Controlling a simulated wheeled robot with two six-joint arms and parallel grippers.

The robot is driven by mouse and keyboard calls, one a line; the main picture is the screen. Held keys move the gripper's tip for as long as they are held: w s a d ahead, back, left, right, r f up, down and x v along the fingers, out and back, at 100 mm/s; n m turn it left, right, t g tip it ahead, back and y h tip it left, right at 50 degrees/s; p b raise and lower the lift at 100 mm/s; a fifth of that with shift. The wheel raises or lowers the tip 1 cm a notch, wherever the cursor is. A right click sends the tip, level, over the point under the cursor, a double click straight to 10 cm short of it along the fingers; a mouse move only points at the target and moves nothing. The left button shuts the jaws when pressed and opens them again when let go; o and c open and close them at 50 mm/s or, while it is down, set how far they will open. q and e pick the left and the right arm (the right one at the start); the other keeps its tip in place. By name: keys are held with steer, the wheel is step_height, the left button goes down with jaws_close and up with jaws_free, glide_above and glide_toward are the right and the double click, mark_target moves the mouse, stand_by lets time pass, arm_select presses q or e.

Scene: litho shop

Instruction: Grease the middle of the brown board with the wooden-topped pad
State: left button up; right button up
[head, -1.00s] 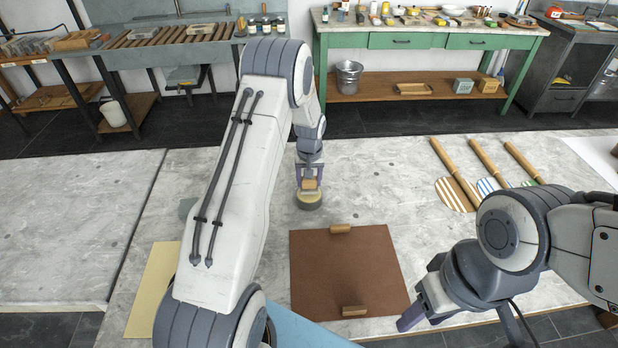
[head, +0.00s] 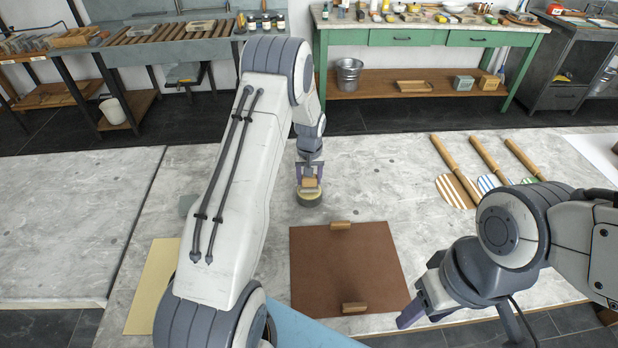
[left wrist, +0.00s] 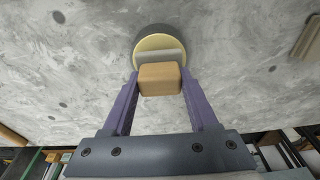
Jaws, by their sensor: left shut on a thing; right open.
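My left gripper (head: 309,178) is shut on the wooden-topped pad (head: 310,183), gripping its block from both sides. In the left wrist view the pad's wooden top (left wrist: 160,78) sits between the two purple fingers, with a grey underside band beyond it. The pad is at a round dark tin (head: 309,203) with a pale yellow inside, also in the left wrist view (left wrist: 150,32). I cannot tell whether the pad touches the yellow. The brown board (head: 350,268) lies flat in front of the tin. My right gripper (head: 408,313) is open and empty beside the board's right front corner.
Wooden blocks stand on the board's back edge (head: 340,225) and front edge (head: 354,308). A cream sheet (head: 150,285) lies left of it. Several wooden-handled striped paddles (head: 455,172) lie at back right. The grey tabletop between tin and paddles is clear.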

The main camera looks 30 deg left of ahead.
arm_select(q)
steer(key=shift+f+b, duration=0.3)
steer(key=shift+f, duration=0.2)
stand_by(1.1)
steer(key=shift+r+p, duration=2.4)
steer(key=shift+r, duration=1.2)
